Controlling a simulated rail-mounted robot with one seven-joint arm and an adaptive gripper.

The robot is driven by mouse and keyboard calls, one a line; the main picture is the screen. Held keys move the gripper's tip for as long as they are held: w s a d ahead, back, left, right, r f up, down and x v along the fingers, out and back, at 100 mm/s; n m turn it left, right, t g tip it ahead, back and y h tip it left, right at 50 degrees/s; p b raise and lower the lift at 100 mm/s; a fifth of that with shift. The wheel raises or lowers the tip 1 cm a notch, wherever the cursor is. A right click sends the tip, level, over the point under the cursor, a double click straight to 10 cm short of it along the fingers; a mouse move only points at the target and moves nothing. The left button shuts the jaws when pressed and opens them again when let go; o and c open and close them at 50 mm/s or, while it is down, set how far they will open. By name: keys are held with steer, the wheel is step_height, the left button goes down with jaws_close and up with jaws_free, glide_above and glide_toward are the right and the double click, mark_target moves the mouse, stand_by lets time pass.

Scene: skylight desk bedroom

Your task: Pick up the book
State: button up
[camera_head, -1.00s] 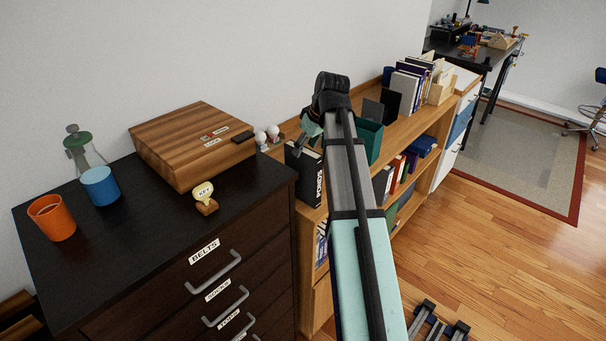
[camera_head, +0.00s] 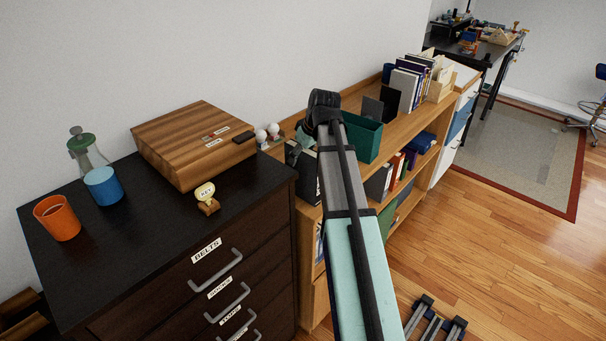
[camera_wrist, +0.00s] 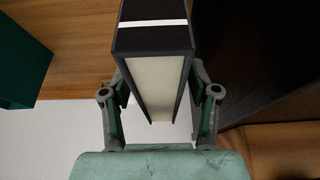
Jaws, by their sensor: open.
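The book (camera_head: 309,188) is black and stands upright on the near end of the wooden shelf's top, beside the dark dresser. In the wrist view the book (camera_wrist: 155,75) shows its black cover, a white band and cream page edges. My gripper (camera_wrist: 158,88) is open, with one finger on each side of the book and gaps still showing by the fingers. In the head view my gripper (camera_head: 304,142) is over the top of the book, and my arm hides part of it.
A teal bin (camera_head: 361,139) stands on the shelf top (camera_head: 404,128) close to the right of my arm. White round knobs (camera_head: 267,133) are behind the book.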

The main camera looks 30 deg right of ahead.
steer(key=shift+f, duration=0.25)
stand_by(0.4)
jaws_close()
